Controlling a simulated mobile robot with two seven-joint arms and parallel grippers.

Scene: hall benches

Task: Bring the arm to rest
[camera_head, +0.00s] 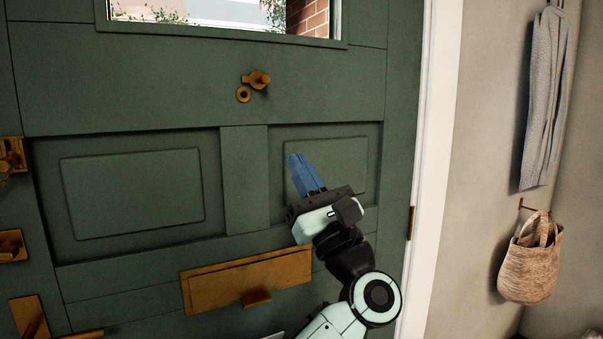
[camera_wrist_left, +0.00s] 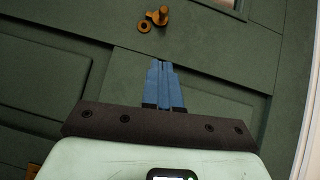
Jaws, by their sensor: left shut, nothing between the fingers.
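My left gripper (camera_head: 298,160) has blue fingers, which are shut with nothing between them. It is raised in front of the right panel of the green door (camera_head: 110,105), and its fingers point up. In the left wrist view the shut fingers (camera_wrist_left: 161,66) point toward the brass knob (camera_wrist_left: 160,15), which is beyond the tips. I cannot tell whether the fingers touch the door. My left arm comes up from the bottom of the head view, right of centre. My right gripper is not in view.
The door has a brass knob (camera_head: 260,79), a brass letter plate (camera_head: 246,279) and brass locks (camera_head: 12,155) at the left edge. A white frame (camera_head: 432,160) stands right of it. A grey garment (camera_head: 545,100) and a woven basket (camera_head: 531,262) hang on the right wall.

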